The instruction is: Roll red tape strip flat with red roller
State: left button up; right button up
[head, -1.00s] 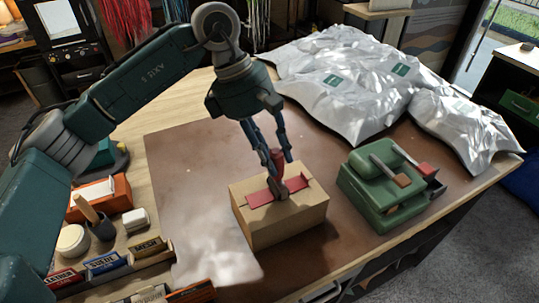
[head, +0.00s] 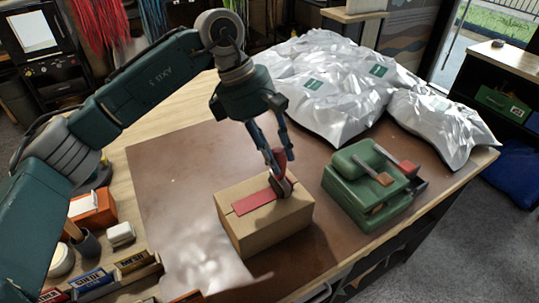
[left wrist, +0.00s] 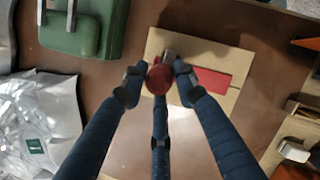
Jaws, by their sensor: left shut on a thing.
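My left gripper (head: 281,172) is shut on the red handle of the roller (head: 279,158) and holds it upright over a cardboard box (head: 262,232). The roller's dark wheel end is at the box top, by the right end of a red tape strip (head: 254,203). The strip lies along the top of the box. In the left wrist view, the round red handle end (left wrist: 158,80) sits between the fingers, and the strip (left wrist: 211,82) extends to the right of it. I cannot tell whether the wheel presses on the strip. My right gripper is not in view.
A green tape dispenser-like device (head: 368,187) stands right of the box. Silvery-white packages (head: 330,90) fill the back right. A pale crumpled sheet (head: 205,265) lies left of the box. Small boxes and a white block (head: 120,234) stand at the left. The brown mat (head: 175,185) is partly clear.

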pick_arm(q)
jog(key=shift+w+d+f, duration=0.1)
jog(key=shift+d, duration=0.1)
jog(key=shift+w+r+p, duration=0.1)
jog(key=shift+r+p, duration=0.4)
jog(key=shift+r, duration=0.35)
jog(key=shift+r+p, duration=1.7)
jog(key=shift+r, duration=1.55)
jog(key=shift+f, duration=0.1)
